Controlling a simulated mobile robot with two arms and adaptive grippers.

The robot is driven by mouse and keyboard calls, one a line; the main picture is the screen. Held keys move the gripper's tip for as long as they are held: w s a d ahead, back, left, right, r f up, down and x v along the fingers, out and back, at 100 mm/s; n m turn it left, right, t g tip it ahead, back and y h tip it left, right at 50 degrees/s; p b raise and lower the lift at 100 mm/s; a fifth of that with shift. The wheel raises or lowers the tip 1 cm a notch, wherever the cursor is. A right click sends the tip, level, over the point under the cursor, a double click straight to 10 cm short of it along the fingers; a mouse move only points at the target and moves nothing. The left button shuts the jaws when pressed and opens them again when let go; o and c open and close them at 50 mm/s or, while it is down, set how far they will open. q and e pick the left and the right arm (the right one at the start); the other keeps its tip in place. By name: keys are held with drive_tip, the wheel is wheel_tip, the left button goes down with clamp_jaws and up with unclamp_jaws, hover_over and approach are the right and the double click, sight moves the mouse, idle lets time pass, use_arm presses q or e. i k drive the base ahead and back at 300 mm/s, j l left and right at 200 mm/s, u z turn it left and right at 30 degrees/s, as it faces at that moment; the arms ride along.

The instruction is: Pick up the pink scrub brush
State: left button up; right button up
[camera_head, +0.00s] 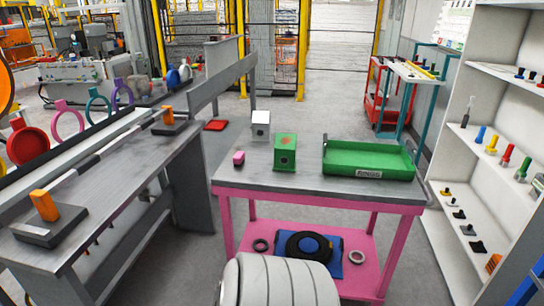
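A small pink block-like object (239,158) sits near the left edge of the pink-framed table (310,186), on its grey top. It is the only small pink item on that top and looks like the pink scrub brush, though it is too small for me to make out bristles. It stands apart from the green box to its right. Neither of my grippers is in view, and nothing touches the pink object.
A green box (285,152), a white box (260,126) and a green tray (368,174) stand on the same table. Its lower shelf holds rings and a dark round part on a blue mat (357,265). A grey bench (150,158) stands left, white shelving (455,180) right.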

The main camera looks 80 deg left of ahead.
sight(238, 159)
drive_tip(key=u, duration=2.65)
